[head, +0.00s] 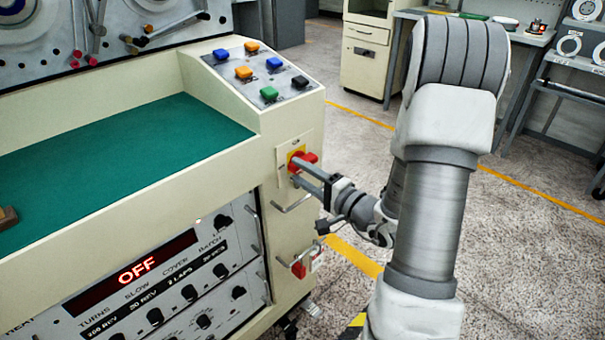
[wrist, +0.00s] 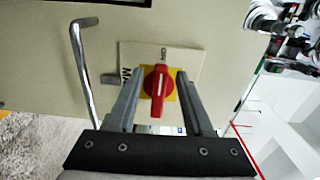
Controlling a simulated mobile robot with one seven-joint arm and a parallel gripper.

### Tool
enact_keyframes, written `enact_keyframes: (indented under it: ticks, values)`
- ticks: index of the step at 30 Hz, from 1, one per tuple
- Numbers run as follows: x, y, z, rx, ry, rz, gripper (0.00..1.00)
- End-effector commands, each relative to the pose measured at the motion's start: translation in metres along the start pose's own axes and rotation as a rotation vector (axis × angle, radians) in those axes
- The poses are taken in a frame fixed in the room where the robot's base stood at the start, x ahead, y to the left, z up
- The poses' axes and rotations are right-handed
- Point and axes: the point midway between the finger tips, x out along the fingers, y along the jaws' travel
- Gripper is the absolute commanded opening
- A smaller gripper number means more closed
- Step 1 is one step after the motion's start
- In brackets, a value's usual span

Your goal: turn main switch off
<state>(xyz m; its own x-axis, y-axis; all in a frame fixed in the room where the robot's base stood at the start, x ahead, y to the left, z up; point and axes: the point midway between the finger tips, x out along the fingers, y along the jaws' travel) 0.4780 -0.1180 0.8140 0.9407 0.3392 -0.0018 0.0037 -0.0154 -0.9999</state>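The main switch is a red rotary handle (head: 307,158) on a yellow plate, set in a pale label plate on the end face of the cream machine. In the wrist view the red handle (wrist: 157,90) lies lengthwise between my fingers. My gripper (head: 297,172) is at the switch, with its fingers pointing at the panel. In the wrist view my gripper (wrist: 159,78) has one finger on each side of the handle, with a visible gap on both sides. The fingers are open. The label's lettering is only partly readable.
A metal pull handle (wrist: 85,75) stands out left of the fingers in the wrist view. A sloped panel of coloured buttons (head: 258,72) is above the switch. A red-and-white item (head: 300,268) sits lower on the end face.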

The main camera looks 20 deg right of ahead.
Motion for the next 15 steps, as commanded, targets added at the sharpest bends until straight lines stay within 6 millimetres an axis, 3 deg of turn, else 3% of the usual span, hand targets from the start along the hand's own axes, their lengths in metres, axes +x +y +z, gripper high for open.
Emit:
enact_keyframes:
  ticks: [10, 15]
  values:
    - [-0.003, -0.001, 0.000, 0.001, -0.001, -0.001, 0.53]
    - [-0.028, -0.001, -0.001, 0.003, 0.003, 0.001, 0.53]
